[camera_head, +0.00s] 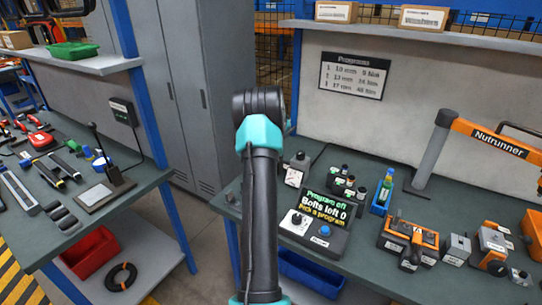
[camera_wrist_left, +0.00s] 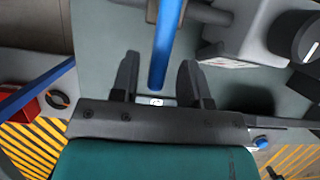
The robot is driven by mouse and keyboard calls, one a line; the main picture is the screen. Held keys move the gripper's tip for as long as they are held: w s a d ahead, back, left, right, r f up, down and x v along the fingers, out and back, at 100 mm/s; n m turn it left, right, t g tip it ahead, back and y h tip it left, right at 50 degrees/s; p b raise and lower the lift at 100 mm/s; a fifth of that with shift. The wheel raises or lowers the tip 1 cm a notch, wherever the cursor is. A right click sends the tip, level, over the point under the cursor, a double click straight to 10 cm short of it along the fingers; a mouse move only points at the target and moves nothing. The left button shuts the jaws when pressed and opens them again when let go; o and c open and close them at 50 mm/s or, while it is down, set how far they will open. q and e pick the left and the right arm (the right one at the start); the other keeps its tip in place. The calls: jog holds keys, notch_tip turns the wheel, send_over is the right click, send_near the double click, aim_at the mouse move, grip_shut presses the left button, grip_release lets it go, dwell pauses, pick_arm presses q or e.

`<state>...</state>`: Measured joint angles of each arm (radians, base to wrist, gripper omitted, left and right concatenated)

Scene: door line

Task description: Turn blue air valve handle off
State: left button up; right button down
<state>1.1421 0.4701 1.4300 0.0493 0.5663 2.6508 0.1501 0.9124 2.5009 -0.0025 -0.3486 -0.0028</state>
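In the left wrist view, the blue valve handle (camera_wrist_left: 163,48) is a long narrow bar running down from a grey fitting (camera_wrist_left: 195,12) at the top edge. Its lower end lies between the two dark fingers of my left gripper (camera_wrist_left: 158,66). The fingers are apart, with a gap on each side of the handle, so the gripper is open. In the head view I cannot make out the handle or either gripper. One of my arms, black with teal bands, stands upright in the middle and covers part of the scene. My right gripper is not in view.
A grey device with a black knob (camera_wrist_left: 296,38) is close on the right in the wrist view. The right bench (camera_head: 370,275) holds a control box (camera_head: 315,232), a blue holder with a bottle (camera_head: 383,192) and several tools. A grey cabinet (camera_head: 180,75) stands behind the gap between benches.

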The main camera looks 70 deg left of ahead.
pick_arm(q)
jog(key=shift+r, duration=0.1)
jog(key=v, duration=1.7)
jog(key=shift+r, duration=0.1)
jog(key=shift+d, duration=0.1)
